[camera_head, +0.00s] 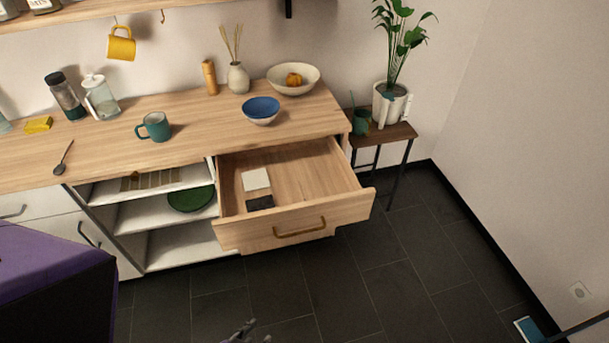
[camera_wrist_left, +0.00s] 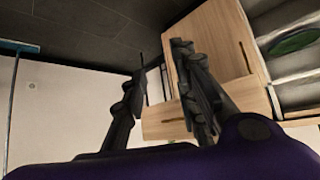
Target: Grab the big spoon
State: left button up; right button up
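A dark spoon (camera_head: 63,158) lies on the left part of the wooden countertop (camera_head: 200,118), with its bowl toward the front edge. My left gripper (camera_head: 243,333) shows only as dark fingertips at the bottom edge of the head view, low over the floor and well away from the spoon. In the left wrist view my left gripper (camera_wrist_left: 160,65) has its two dark fingers apart, with nothing between them. The spoon does not show in the left wrist view. My right gripper is not in view.
An open drawer (camera_head: 295,190) juts out below the counter. A teal mug (camera_head: 154,127), blue bowl (camera_head: 261,110), yellow sponge (camera_head: 38,125) and glass jar (camera_head: 100,98) stand on the counter. A side table (camera_head: 385,135) holds a plant. The counter around the spoon is clear.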

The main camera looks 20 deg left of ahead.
aim_at(58, 169)
jog(key=u, duration=2.2)
jog(key=i+j+z, duration=0.4)
jog(key=i+j, duration=0.1)
jog(key=i, duration=0.05)
